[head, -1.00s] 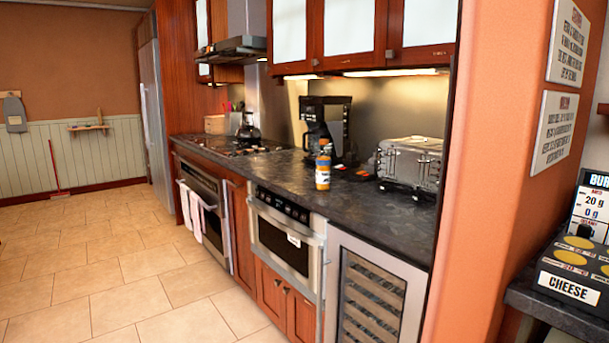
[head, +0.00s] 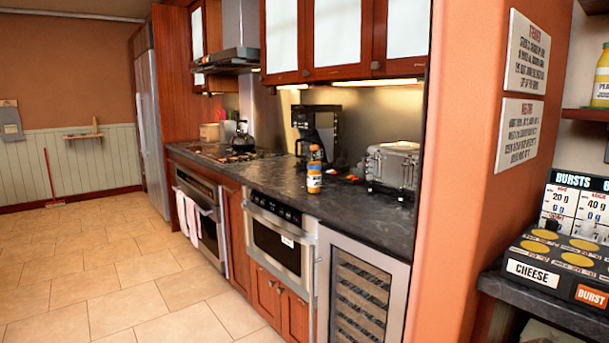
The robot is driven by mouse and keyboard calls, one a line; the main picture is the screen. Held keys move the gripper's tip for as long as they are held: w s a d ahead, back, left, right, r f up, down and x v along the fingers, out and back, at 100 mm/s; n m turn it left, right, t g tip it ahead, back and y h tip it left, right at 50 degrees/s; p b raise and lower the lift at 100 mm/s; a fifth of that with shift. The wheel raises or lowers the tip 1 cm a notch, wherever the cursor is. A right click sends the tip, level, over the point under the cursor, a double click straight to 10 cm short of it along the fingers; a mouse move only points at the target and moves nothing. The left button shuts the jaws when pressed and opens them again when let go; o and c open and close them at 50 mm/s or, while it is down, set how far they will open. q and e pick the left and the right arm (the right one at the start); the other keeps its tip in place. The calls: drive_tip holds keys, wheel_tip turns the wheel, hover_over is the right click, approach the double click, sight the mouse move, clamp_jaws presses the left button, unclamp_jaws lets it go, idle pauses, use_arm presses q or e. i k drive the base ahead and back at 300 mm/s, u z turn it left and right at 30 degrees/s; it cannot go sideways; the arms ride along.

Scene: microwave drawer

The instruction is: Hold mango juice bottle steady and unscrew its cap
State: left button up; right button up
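In the head view a small bottle (head: 314,181) with an orange-yellow body and a pale label stands upright on the dark countertop (head: 345,208). I take it for the mango juice bottle. An orange cap-like top (head: 315,153) shows above it; whether that is its own cap or a thing behind it is too small to tell. Neither of my grippers is in view, and nothing touches the bottle.
A black coffee maker (head: 317,130) stands behind the bottle and a steel toaster (head: 391,168) to its right. Below are a microwave drawer (head: 280,240) and a wine cooler (head: 358,295). An orange wall (head: 470,200) ends the counter. The tiled floor (head: 110,270) at left is clear.

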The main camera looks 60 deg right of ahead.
sight(314, 160)
drive_tip(key=z, duration=0.35)
drive_tip(key=i, duration=2.55)
drive_tip(key=z, duration=1.65)
drive_tip(key=i, duration=1.3)
drive_tip(key=z, duration=1.4)
drive_tip(key=i, duration=0.2)
drive_tip(key=z, duration=0.25)
